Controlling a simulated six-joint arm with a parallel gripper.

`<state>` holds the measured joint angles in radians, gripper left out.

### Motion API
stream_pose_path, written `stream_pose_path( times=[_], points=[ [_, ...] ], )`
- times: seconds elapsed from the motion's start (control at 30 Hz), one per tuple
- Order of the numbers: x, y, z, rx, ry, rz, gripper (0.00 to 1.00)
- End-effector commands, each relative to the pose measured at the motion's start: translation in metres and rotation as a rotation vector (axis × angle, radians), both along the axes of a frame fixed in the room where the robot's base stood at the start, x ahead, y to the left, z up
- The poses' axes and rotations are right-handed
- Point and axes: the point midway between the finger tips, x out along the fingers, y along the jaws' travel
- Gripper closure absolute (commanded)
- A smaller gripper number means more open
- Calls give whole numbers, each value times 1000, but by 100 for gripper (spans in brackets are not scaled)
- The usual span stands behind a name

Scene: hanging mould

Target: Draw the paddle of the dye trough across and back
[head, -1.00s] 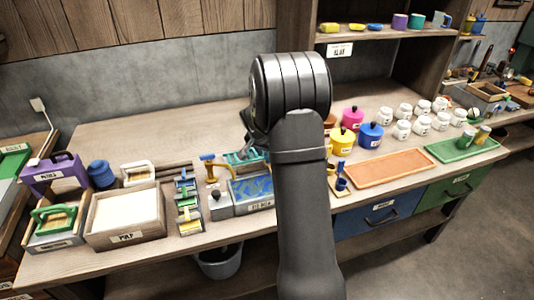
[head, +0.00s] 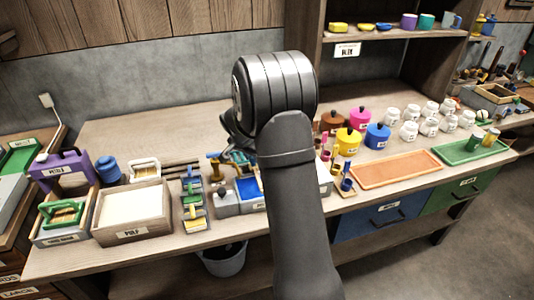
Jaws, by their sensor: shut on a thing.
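The dye trough (head: 227,203) is a grey tray with blue dye on the bench, left of my forearm, which hides its middle. A grey end of it shows right of my arm. My gripper (head: 236,142) is beyond the trough, partly behind my wrist; a dark part of it shows left of the wrist. It is shut, seemingly on the paddle, but its fingertips and the paddle are hidden. A teal piece (head: 240,157) shows just under the gripper. A brass-coloured T-shaped piece (head: 214,164) stands at the trough's back left.
A pulp box (head: 132,232) and a rack of small coloured tools (head: 193,206) stand left of the trough. Small bottles (head: 347,184), lidded pots (head: 348,142) and an orange tray (head: 396,168) are to the right.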

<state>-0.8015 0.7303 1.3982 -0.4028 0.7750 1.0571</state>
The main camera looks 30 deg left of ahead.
Motion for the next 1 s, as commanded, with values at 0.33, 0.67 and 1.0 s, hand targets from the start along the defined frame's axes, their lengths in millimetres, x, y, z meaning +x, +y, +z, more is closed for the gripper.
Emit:
stream_pose_path(
  times=[0.33,0.67,1.0],
  points=[
    [-13,13,0,2,0,1,100],
    [-13,13,0,2,0,1,54],
    [-18,12,15,2,-2,0,54]
  ],
)
